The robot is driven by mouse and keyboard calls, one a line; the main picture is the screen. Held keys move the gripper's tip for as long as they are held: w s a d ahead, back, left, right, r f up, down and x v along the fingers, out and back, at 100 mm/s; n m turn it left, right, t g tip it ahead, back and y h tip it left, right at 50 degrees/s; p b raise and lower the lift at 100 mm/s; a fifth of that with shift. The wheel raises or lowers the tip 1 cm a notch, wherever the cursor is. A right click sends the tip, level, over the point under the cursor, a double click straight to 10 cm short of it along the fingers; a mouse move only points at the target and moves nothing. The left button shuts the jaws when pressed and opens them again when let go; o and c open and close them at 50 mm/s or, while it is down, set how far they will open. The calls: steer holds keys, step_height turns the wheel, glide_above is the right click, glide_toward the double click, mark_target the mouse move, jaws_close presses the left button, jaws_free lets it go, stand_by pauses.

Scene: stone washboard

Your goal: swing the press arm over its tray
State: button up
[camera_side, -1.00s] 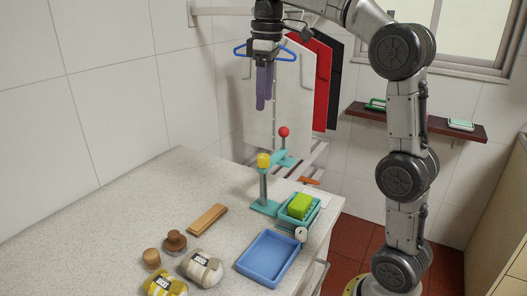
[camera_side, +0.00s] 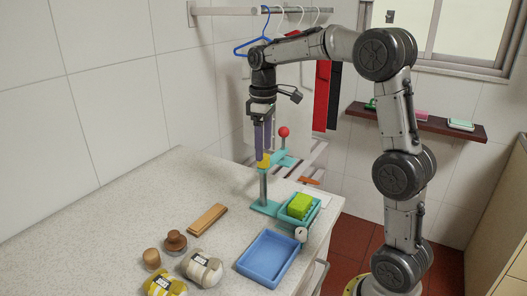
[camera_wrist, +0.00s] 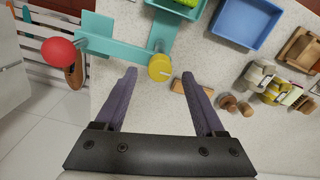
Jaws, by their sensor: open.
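The teal press (camera_side: 263,206) stands on the counter, with an upright post capped by a yellow knob (camera_side: 263,161). Its teal arm (camera_side: 276,161) reaches toward the back and carries a red ball (camera_side: 283,132). The teal tray (camera_side: 287,217) beside the post holds a green block (camera_side: 299,204). My gripper (camera_side: 263,153) is open, pointing down with its purple fingers at the yellow knob. In the wrist view, the yellow knob (camera_wrist: 160,67) shows between the fingertips, and the red ball (camera_wrist: 58,51) is off to the left. I cannot tell whether the fingers touch the knob.
A blue tray (camera_side: 268,258) lies in front of the press. A rack (camera_side: 305,155) stands behind the counter. The left part of the counter is clear.

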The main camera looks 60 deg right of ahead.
steer(key=shift+f, duration=0.95)
jaws_close()
stand_by(0.8)
